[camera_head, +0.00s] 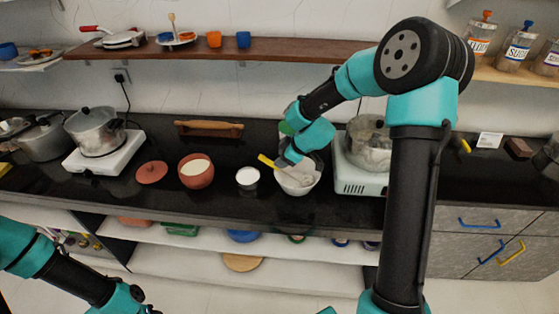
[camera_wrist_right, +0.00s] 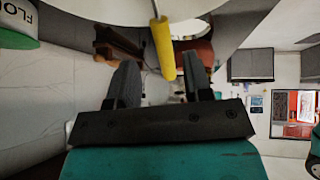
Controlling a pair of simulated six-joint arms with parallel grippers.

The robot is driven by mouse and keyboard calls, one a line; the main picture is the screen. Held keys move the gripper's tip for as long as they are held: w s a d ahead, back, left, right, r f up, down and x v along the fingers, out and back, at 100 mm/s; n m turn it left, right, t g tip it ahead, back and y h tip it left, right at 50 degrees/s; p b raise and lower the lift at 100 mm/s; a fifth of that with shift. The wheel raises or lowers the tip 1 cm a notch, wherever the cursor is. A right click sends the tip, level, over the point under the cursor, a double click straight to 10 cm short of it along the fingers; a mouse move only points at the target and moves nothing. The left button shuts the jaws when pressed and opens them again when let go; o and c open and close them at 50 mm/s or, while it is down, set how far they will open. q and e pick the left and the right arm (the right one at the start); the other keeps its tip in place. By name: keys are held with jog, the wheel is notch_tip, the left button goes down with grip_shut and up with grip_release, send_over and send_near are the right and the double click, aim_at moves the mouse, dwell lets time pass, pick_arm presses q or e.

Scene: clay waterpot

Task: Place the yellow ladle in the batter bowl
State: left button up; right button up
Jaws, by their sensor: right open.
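The yellow ladle shows as a yellow handle (camera_head: 267,161) sticking up and left over the rim of a white bowl (camera_head: 298,187) on the black counter. The ladle's head is hidden. The bowl looks like the batter bowl. My right gripper (camera_head: 287,162) is above the bowl, close beside the handle. In the right wrist view, the open fingers (camera_wrist_right: 161,80) point toward the yellow handle (camera_wrist_right: 163,48), which lies between their lines of reach. The bowl (camera_wrist_right: 110,9) is beyond. I cannot tell whether a finger touches the handle. Only my left arm's links show, at lower left.
A white cup (camera_head: 247,179) and a terracotta pot (camera_head: 197,181) with white contents stand left of the bowl. A terracotta lid (camera_head: 151,172) lies further left. A stove (camera_head: 359,182) with a metal pot (camera_head: 368,150) stands close at right. A rolling pin (camera_head: 209,129) lies behind.

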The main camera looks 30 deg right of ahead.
jog(key=v, duration=0.9)
jog(key=shift+s+d+r, duration=0.2)
jog(key=shift+r, duration=0.1)
